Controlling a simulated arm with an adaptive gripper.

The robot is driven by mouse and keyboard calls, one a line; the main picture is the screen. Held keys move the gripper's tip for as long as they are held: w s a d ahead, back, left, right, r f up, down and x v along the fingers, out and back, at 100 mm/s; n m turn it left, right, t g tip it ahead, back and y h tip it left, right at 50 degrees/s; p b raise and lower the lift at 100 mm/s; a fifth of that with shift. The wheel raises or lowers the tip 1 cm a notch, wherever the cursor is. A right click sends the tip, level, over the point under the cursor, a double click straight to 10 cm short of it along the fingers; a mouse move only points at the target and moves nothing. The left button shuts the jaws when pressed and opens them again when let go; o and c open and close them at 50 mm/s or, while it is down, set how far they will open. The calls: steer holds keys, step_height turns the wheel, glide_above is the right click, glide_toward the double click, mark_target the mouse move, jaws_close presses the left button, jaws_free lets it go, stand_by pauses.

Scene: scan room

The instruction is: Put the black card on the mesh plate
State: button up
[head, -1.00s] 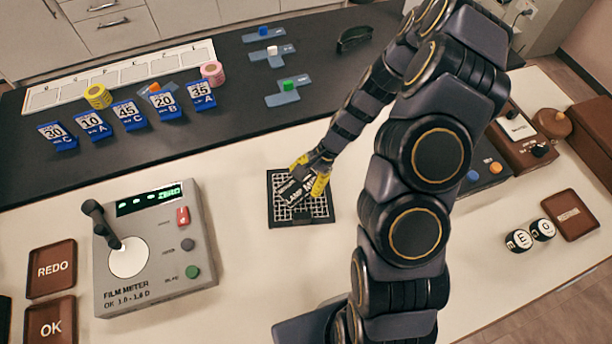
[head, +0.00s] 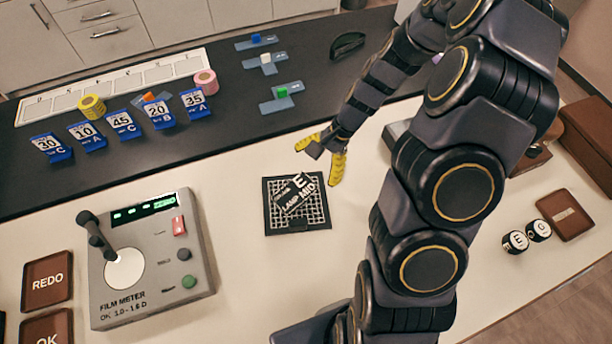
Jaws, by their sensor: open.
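The black card (head: 300,192), with white lettering that reads in part "LAMP MID" and a large "E", lies tilted across the mesh plate (head: 282,222). The mesh plate is a black square with a white grid, flat on the pale table. My gripper (head: 320,166) has yellow fingers that are spread apart and empty. It is above and to the right of the plate's far edge, apart from the card. Part of the grid is hidden under the card.
A grey film meter (head: 150,262) with a lever stands at the left, beside brown REDO (head: 47,282) and OK (head: 47,328) trays. Blue numbered stands (head: 122,124) line the dark rear counter (head: 225,125). Two round lettered pieces (head: 527,237) sit at the right. Table around the plate is clear.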

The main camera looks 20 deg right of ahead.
steer(key=s+a+r+n+g+h, duration=0.1)
steer(key=s+a+r+n, duration=0.25)
steer(key=r, duration=0.35)
steer(key=s+a+r+n+g+h, duration=0.1)
steer(key=s+a+r+n, duration=0.1)
steer(key=s+r+n, duration=0.45)
steer(key=s+r+n+h, duration=0.3)
steer(key=s+r, duration=0.2)
steer(key=s, duration=0.6)
steer(key=shift+a+r, duration=0.25)
steer(key=shift+a, duration=0.1)
steer(key=shift+w, duration=0.1)
